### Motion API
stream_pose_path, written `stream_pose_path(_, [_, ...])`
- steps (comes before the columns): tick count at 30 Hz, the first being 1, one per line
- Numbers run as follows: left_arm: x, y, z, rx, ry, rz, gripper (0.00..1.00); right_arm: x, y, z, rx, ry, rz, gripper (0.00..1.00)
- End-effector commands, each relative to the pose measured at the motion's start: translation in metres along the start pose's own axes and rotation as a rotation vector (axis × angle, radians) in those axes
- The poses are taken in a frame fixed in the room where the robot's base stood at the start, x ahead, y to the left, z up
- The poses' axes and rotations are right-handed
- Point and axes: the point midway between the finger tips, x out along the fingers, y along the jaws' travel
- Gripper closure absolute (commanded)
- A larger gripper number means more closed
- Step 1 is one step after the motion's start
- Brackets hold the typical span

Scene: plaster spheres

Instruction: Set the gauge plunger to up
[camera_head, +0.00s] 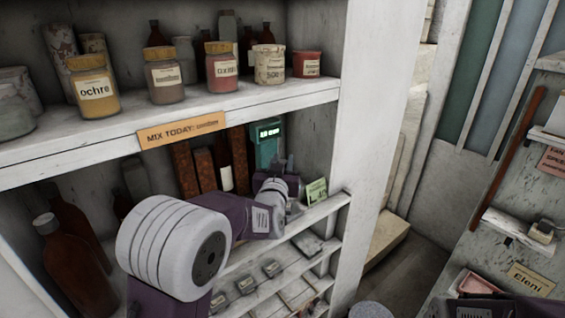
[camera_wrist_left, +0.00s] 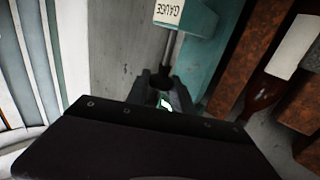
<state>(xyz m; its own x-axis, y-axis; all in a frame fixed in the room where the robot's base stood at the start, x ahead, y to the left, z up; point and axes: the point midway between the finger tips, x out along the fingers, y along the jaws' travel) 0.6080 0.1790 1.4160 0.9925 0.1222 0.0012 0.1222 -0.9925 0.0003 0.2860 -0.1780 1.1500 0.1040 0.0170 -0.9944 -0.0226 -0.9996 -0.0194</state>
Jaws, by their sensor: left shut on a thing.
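The teal gauge (camera_head: 265,148) with a lit green display stands on the shelf in the head view. In the left wrist view the gauge body (camera_wrist_left: 197,40) is seen close up, with a white GAUGE label (camera_wrist_left: 178,12). A thin grey plunger rod (camera_wrist_left: 169,50) runs from below the label to between my fingers. My left gripper (camera_head: 281,170) is at the gauge in the head view; its fingers (camera_wrist_left: 163,83) are shut on the plunger. The plunger's end is mostly hidden by the fingers and the dark gripper body.
Jars, including ochre (camera_head: 94,88), line the shelf above my left arm. Brown bottles (camera_head: 75,270) stand at left. Brown blocks (camera_head: 201,170) and a bottle stand beside the gauge. A green card (camera_head: 317,191) is to its right. A white upright (camera_head: 375,120) bounds the shelf.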

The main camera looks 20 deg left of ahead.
Motion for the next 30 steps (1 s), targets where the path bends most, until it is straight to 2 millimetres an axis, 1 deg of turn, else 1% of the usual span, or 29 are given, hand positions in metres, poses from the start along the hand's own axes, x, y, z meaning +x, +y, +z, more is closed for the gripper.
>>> stream_pose_path(12, [0.000, 0.000, 0.001, 0.000, -0.003, 0.000, 1.00, 0.000, 0.000, 0.000, 0.000, 0.000, 0.000, 0.64])
stream_pose_path(14, [0.000, 0.000, -0.002, 0.000, -0.002, 0.000, 1.00, -0.001, 0.000, 0.000, 0.000, 0.000, 0.000, 0.64])
stream_pose_path(18, [0.000, 0.000, -0.021, 0.000, 0.000, 0.000, 1.00, -0.008, 0.000, -0.001, 0.000, 0.000, 0.000, 0.64])
stream_pose_path(20, [0.000, 0.000, -0.027, -0.001, 0.001, -0.001, 1.00, -0.009, 0.000, -0.001, 0.000, 0.000, 0.000, 0.64])
stream_pose_path(27, [0.000, 0.000, -0.028, -0.001, 0.005, -0.001, 1.00, -0.008, 0.000, -0.001, 0.000, 0.000, 0.000, 0.64])
stream_pose_path(28, [0.000, 0.000, -0.028, -0.001, 0.006, -0.001, 0.66, -0.008, 0.000, -0.001, 0.000, 0.000, 0.000, 0.64])
stream_pose_path(29, [0.000, 0.000, -0.028, -0.001, 0.006, -0.001, 0.58, -0.008, 0.000, -0.001, 0.000, 0.000, 0.000, 0.64])
stream_pose_path(30, [0.000, 0.000, -0.028, -0.001, 0.005, -0.001, 0.52, -0.008, 0.000, -0.001, 0.000, 0.000, 0.000, 0.64])
